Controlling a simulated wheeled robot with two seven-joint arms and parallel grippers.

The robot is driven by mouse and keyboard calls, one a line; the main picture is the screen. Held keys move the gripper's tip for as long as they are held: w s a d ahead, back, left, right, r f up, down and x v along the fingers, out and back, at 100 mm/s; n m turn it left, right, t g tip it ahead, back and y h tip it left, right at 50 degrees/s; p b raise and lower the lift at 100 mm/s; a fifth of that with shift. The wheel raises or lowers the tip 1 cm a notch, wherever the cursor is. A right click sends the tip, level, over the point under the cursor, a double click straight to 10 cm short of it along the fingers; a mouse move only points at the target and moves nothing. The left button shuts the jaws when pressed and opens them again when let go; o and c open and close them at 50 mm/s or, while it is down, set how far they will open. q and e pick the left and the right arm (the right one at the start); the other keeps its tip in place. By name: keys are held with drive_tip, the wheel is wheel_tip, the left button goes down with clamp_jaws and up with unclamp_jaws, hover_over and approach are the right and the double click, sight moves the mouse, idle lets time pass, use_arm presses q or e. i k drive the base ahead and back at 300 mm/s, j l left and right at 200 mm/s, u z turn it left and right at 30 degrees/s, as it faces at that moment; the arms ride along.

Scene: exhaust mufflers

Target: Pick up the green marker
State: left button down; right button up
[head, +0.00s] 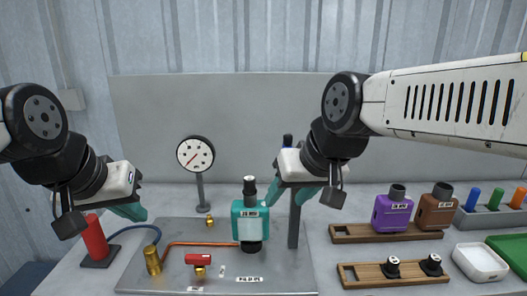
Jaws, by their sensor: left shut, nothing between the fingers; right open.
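The green marker (495,198) stands upright in a grey holder (479,220) at the far right, between a blue marker (473,199) and an orange marker (517,198). My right gripper (289,194) is open and empty, with teal fingers beside the upper right of a teal muffler (248,224), well to the left of the green marker. My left gripper (133,211) is shut and empty above the left part of the bench, far from the marker.
Purple (393,212) and brown (437,210) mufflers stand on a wooden rack left of the marker holder. A white tray (480,262) and a green tray (513,250) lie in front of it. A gauge (195,154), red cylinder (95,238) and dark post (294,220) stand at left and middle.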

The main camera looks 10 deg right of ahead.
sight(495, 201)
drive_tip(key=z, duration=2.2)
drive_tip(key=i+l+u, duration=0.1)
drive_tip(key=i+l, duration=0.8)
drive_tip(key=i+l+u, duration=0.1)
drive_tip(key=i+l, duration=0.75)
drive_tip(key=l, duration=0.1)
